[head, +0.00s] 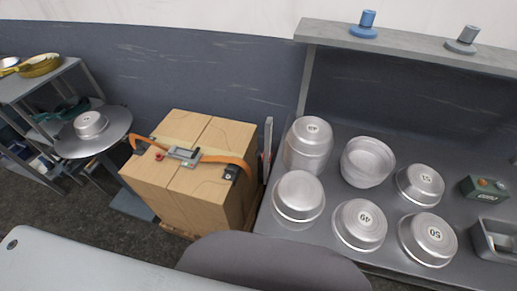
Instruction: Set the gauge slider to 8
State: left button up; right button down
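An upright pale strip (267,137) with a small red mark near its lower part stands between the cardboard boxes and the grey worktop. It may be the gauge, but I cannot make out a scale, numbers or the slider's setting at this size. Neither of my grippers is in view.
Several round metal pans (360,225) stand on the worktop, some numbered on top. A green box with buttons (487,188) is at right. Strapped cardboard boxes (190,165) stand left of the worktop. A shelf (415,42) with blue and grey knobs runs above. A round table (110,140) holds one pan.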

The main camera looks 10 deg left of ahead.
aim_at(257, 153)
jog(key=j+z, duration=0.35)
jog(key=j, duration=0.35)
jog(key=j+z, duration=0.35)
jog(key=j, duration=0.35)
